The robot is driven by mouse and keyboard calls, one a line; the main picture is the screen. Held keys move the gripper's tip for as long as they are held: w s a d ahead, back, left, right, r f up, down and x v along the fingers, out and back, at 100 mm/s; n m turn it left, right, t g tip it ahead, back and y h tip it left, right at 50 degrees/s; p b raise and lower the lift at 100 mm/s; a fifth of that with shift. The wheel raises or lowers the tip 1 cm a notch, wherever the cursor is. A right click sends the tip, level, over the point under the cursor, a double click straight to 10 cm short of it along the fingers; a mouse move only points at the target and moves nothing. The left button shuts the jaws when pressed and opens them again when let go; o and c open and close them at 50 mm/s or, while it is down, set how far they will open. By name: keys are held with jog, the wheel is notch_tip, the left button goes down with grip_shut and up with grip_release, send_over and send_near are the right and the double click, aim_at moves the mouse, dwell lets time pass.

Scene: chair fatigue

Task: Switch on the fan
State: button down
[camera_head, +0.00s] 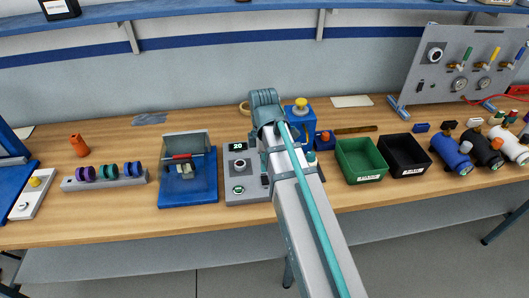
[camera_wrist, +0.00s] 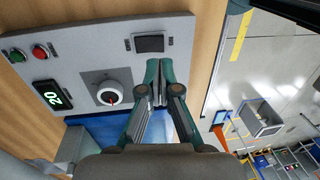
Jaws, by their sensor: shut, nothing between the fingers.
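No fan can be made out for certain in either view. A grey control box (camera_head: 234,187) stands on the bench at centre, partly hidden by my arm. In the wrist view, its panel (camera_wrist: 95,75) has a green "20" display (camera_wrist: 53,95), a white knob with a red mark (camera_wrist: 114,87), a red button (camera_wrist: 40,52), a green button (camera_wrist: 17,56) and a dark rectangular part (camera_wrist: 150,43), perhaps a switch. My gripper (camera_wrist: 161,64) is shut and empty, its tips just beside the dark part. Whether they touch it cannot be told. In the head view my arm hides the gripper.
A blue fixture with a clear guard (camera_head: 188,199) is left of the box. A blue box with a yellow knob (camera_head: 301,106) is behind my arm. Green (camera_head: 361,177) and black (camera_head: 405,170) bins stand to the right. The bench's front edge (camera_wrist: 214,65) is close to the gripper.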

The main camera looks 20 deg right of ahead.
aim_at(265, 182)
jog(key=shift+s+f+p, duration=0.2)
jog(key=shift+f+p, duration=0.2)
jog(key=shift+f, duration=0.9)
jog(key=shift+s+f+p, duration=0.15)
jog(key=shift+f+p, duration=0.2)
jog(key=shift+f, duration=0.95)
jog(key=shift+a, duration=0.15)
